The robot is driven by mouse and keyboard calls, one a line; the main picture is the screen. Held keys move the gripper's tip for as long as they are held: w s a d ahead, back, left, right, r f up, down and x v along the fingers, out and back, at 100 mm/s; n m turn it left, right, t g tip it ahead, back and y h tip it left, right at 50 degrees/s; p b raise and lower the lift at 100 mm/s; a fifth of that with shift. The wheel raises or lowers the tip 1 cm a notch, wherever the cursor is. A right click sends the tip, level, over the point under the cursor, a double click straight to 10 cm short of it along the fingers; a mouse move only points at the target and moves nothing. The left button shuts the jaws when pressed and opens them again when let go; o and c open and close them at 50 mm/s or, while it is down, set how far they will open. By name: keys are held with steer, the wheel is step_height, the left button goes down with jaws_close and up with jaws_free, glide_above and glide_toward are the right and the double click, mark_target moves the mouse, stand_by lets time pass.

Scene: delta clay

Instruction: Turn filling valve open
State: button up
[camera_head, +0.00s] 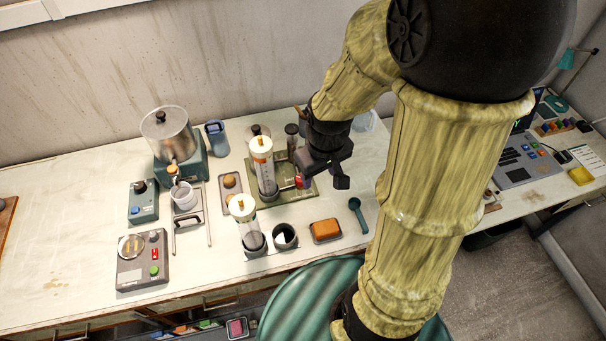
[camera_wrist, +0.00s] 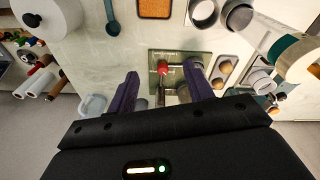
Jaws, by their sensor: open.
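A small red knob (camera_head: 299,182) that looks like a valve handle sits on a green base plate (camera_head: 283,198) beside a clear upright cylinder with a white and orange top (camera_head: 262,160). In the wrist view the red knob (camera_wrist: 163,68) shows between my two dark fingers, on the green plate (camera_wrist: 153,55). My gripper (camera_wrist: 162,72) is open and empty, apart from the knob. In the head view my gripper (camera_head: 322,172) hangs above and right of the knob. A steel pot (camera_head: 167,132) with a tap and orange knob (camera_head: 173,170) stands further left.
A second clear cylinder (camera_head: 246,222), a dark cup (camera_head: 285,237), an orange sponge in a tray (camera_head: 325,230) and a teal scoop (camera_head: 357,212) stand nearer the table's front edge.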

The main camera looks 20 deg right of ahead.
steer(key=w+d+f+n+g+y, duration=0.1)
steer(key=w+d+n+y, duration=0.3)
steer(key=w+n, duration=0.8)
steer(key=d+n, duration=0.2)
steer(key=n, duration=0.1)
steer(key=shift+w+f+y, duration=0.2)
steer(key=shift+w+y, duration=0.1)
steer(key=shift+w, duration=0.05)
steer(key=shift+f, duration=0.1)
steer(key=x, duration=0.5)
steer(key=p+x, duration=0.1)
steer(key=x, duration=0.5)
steer(key=p+x, duration=0.1)
steer(key=x, duration=0.5)
steer(key=shift+s+f, duration=0.15)
steer(key=shift+s, duration=0.2)
steer(key=c, duration=1)
steer(key=shift+o, duration=0.2)
